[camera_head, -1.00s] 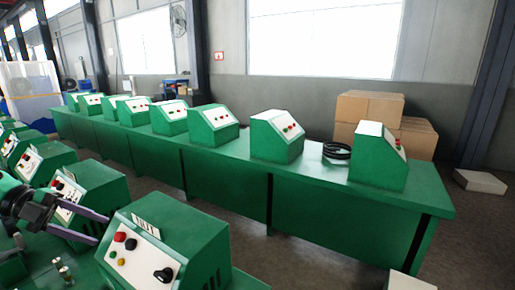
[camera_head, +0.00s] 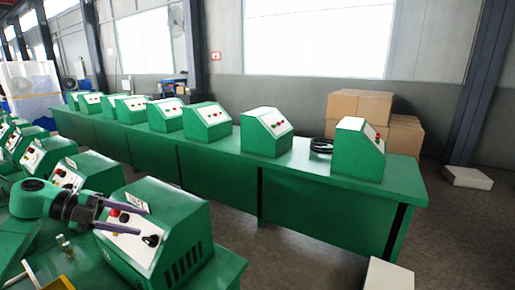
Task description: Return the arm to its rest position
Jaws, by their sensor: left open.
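My left gripper (camera_head: 118,216) is at the lower left, on a green arm link with a dark wrist. Its two long grey-purple fingers are spread apart with nothing between them. They reach over the sloped white panel of the nearest green crimper machine (camera_head: 185,228). I cannot tell whether they touch it. The panel has red, green and black controls, partly hidden by the fingers. My right gripper is not in view.
A long green bench (camera_head: 290,195) carries a row of green machines, with a black cable coil (camera_head: 321,146) near its right end. Cardboard boxes (camera_head: 375,120) stand behind it. A white block (camera_head: 389,274) is at lower right. Grey floor lies between the rows.

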